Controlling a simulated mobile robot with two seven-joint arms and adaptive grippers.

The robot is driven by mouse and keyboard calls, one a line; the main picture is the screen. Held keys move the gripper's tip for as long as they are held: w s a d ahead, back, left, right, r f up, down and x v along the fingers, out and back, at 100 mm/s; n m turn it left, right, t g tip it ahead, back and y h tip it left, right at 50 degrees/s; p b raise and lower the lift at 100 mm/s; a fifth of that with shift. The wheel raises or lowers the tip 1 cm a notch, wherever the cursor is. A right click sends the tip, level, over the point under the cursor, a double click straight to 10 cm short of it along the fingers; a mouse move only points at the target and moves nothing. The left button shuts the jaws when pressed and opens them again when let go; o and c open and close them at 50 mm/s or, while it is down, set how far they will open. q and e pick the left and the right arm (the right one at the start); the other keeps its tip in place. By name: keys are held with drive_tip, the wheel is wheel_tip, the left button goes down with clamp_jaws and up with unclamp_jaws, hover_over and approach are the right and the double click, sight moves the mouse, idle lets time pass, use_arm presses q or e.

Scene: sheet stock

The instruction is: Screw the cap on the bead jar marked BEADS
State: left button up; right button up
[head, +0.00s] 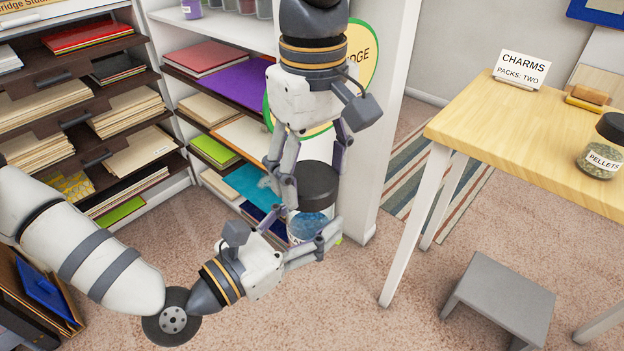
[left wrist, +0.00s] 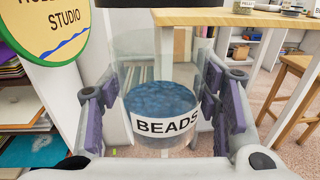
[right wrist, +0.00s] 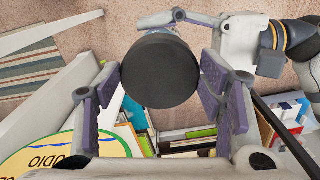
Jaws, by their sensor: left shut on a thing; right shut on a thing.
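The bead jar (head: 305,226) is clear with blue beads, held upright in the air in front of the shelves. Its BEADS label faces my left wrist camera (left wrist: 165,126). My left gripper (head: 316,238) is shut on the jar's body from the side. The dark round cap (head: 314,187) is at the jar's mouth, and its top fills the middle of the right wrist view (right wrist: 160,70). My right gripper (head: 311,180) comes from above and is shut on the cap, a finger on each side. I cannot tell how far the cap is threaded.
A wooden table (head: 490,130) stands at the right with a CHARMS sign (head: 522,68) and a capped PELLETS jar (head: 600,150). A grey stool (head: 500,298) is on the floor. Shelves of paper (head: 215,110) stand close behind the grippers. Carpet in front of the table is mostly clear.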

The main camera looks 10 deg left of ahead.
sight(310, 222)
drive_tip(key=shift+f, duration=0.1)
drive_tip(key=shift+f, duration=0.85)
drive_tip(key=shift+f, duration=0.5)
